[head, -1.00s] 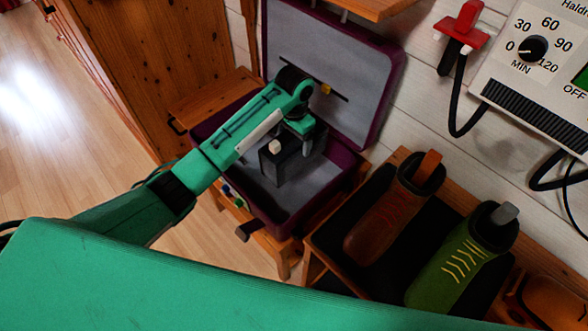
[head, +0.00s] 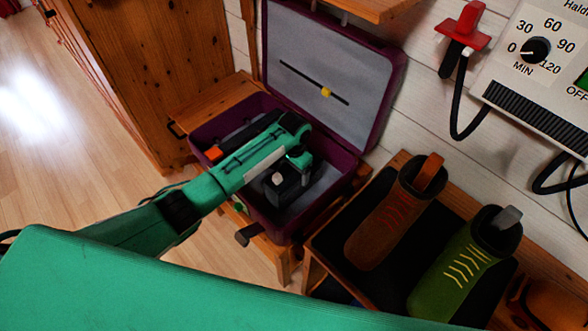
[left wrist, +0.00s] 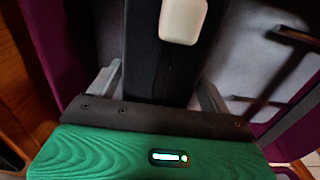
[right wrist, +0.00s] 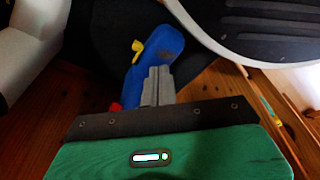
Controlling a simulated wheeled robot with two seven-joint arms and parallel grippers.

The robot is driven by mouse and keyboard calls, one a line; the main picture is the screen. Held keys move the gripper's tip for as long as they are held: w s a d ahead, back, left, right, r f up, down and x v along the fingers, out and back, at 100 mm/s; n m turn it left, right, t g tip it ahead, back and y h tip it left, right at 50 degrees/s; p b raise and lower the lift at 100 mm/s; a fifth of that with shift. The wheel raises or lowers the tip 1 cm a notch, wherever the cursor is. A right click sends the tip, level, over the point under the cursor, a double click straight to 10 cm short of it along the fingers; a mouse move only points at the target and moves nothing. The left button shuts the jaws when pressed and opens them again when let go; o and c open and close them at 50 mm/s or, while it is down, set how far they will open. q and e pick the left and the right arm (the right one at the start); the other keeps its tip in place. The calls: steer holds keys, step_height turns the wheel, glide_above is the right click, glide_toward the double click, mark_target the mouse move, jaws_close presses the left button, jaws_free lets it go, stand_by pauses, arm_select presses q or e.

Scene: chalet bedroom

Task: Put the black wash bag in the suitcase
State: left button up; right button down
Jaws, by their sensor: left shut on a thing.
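The black wash bag (head: 290,192), with a pale square tag, is inside the open purple suitcase (head: 347,172), low over its grey floor. My left gripper (head: 301,165) is above the bag and shut on it. In the left wrist view the bag (left wrist: 152,55) sits between the two fingers of the left gripper (left wrist: 157,85). Whether the bag's underside touches the suitcase floor is hidden. My right gripper (right wrist: 158,86) shows only in the right wrist view, its fingers together with nothing seen between them.
The raised lid (head: 345,60) stands behind. A blue object with a yellow part (right wrist: 155,50) is beyond my right gripper.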

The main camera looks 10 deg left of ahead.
arm_select(q)
steer(key=shift+f, duration=0.15)
steer(key=o, duration=1.5)
arm_select(e)
steer(key=shift+s+f, duration=0.25)
steer(key=shift+s, duration=0.4)
arm_select(q)
step_height(320, 180, up, 12)
steer(key=shift+r+p, duration=0.25)
steer(key=shift+p, duration=0.1)
arm_select(e)
steer(key=shift+s+d+f, duration=0.25)
steer(key=shift+s+f, duration=0.15)
steer(key=shift+f, duration=0.35)
